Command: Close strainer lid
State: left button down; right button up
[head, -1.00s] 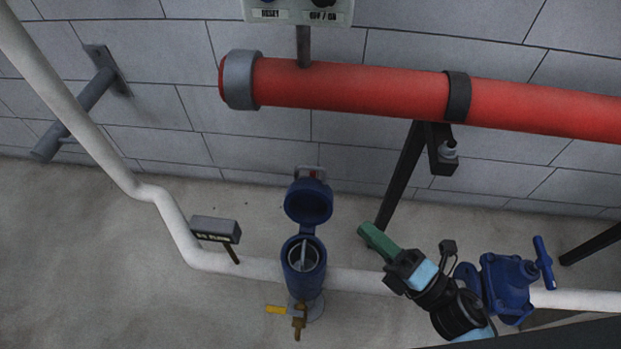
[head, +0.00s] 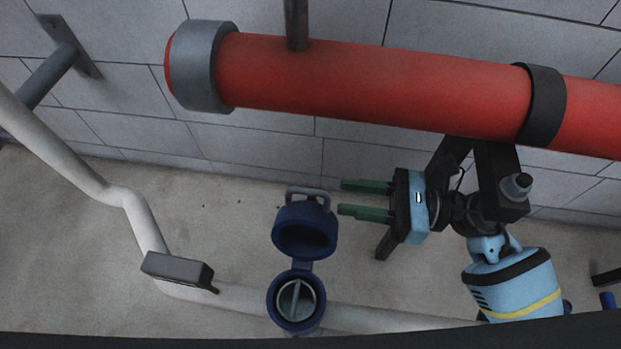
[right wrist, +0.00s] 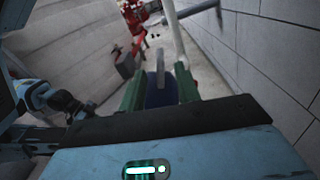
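The blue strainer lid (head: 304,236) stands open, tilted up on its hinge behind the strainer body (head: 296,302), whose round opening shows a grey insert. A grey loop handle (head: 307,194) sits at the lid's upper edge. My right gripper (head: 342,198) is open, its two green fingers pointing left toward the lid, with a small gap before it in the head view. In the right wrist view the blue lid (right wrist: 160,92) appears between and beyond the spread green fingers (right wrist: 158,86), apparently not gripped. My left gripper is not in view.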

aim_at(325, 194)
jog(key=shift+w+a, duration=0.25)
jog(key=shift+a, duration=1.05)
jog(key=shift+w+a, duration=0.2)
jog(key=shift+a, duration=1.05)
jog(key=shift+w+a, duration=0.25)
jog(key=shift+a, duration=1.05)
jog(key=shift+c, duration=0.4)
grip_shut()
